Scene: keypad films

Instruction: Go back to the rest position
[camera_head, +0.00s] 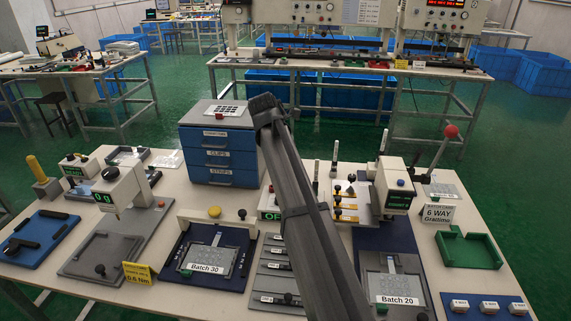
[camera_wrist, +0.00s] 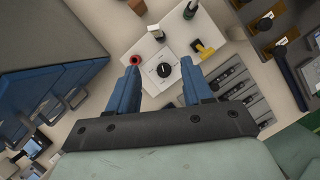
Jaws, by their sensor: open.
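My gripper (camera_wrist: 160,66) shows in the wrist view with its two blue fingers spread apart and nothing between them. In the head view my dark grey arm (camera_head: 305,200) rises from the bottom edge to a bend beside the drawer cabinet. The gripper's fingers cannot be made out there.
A blue drawer cabinet (camera_head: 220,157) stands at the table's back; its side shows in the wrist view (camera_wrist: 50,45). Plates marked Batch 30 (camera_head: 207,267) and Batch 20 (camera_head: 398,300) lie either side of my arm. A green tray (camera_head: 470,262) and red-knobbed lever (camera_head: 451,131) are at right.

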